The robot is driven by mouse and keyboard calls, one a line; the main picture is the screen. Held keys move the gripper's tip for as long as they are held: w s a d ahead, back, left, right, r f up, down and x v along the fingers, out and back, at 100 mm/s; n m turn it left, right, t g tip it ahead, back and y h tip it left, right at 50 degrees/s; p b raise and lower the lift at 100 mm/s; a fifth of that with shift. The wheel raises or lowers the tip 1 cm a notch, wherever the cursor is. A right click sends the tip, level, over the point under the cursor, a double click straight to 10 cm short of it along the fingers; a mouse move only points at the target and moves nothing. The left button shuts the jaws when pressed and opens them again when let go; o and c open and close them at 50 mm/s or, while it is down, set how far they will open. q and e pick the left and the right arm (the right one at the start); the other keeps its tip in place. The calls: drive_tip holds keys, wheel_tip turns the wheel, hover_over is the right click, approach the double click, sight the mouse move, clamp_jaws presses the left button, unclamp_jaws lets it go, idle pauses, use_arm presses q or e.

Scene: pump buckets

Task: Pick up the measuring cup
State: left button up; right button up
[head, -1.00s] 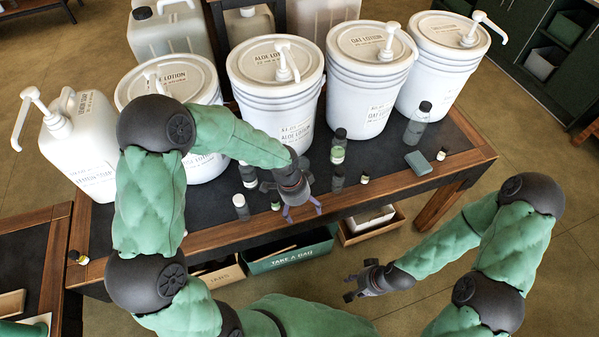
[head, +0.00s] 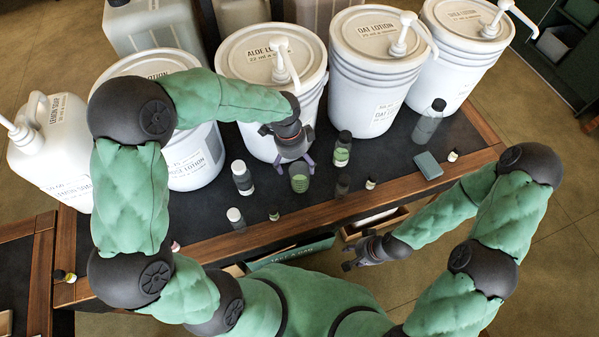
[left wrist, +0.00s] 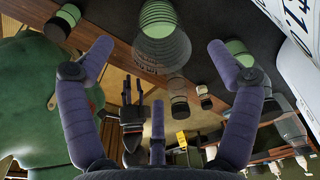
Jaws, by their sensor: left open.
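The measuring cup (head: 299,182) is a small clear cup with green in it. It stands on the dark table top in front of the aloe lotion bucket. It also shows in the left wrist view (left wrist: 160,40), top middle. My left gripper (head: 296,164) is open and empty, just behind and above the cup in the head view. In the left wrist view its fingertips (left wrist: 158,50) are spread to either side of the cup, not visibly touching it. My right gripper (head: 352,255) hangs in front of the table, empty, its fingers apart.
White pump buckets, including the aloe lotion bucket (head: 262,120) and oat lotion bucket (head: 365,95), line the table's back. A green-labelled bottle (head: 342,150) stands close right of the cup. A grey-green block (head: 428,165) lies right.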

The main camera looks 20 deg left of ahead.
use_arm(q)
drive_tip(key=b, duration=0.2)
hover_over(301, 173)
drive_tip(key=s, duration=0.3)
wheel_tip(301, 173, down, 5)
drive_tip(key=shift+f, duration=0.1)
drive_tip(key=f, duration=0.1)
drive_tip(key=f+b, duration=0.1)
drive_tip(key=f, duration=0.3)
drive_tip(key=shift+w+d+b, duration=0.15)
drive_tip(key=shift+d+b, duration=0.2)
drive_tip(key=shift+b, duration=0.05)
drive_tip(key=c, duration=1.3)
drive_tip(key=shift+c, duration=0.2)
wheel_tip(301, 173, up, 4)
drive_tip(key=shift+f+p, duration=0.2)
drive_tip(key=shift+p, duration=0.5)
drive_tip(key=s+d+r+p, duration=0.4)
drive_tip(key=s+d+r, duration=0.2)
drive_tip(key=s+r, duration=0.3)
drive_tip(key=s, duration=0.3)
drive_tip(key=shift+s+r, duration=0.2)
drive_tip(key=shift+s, duration=0.1)
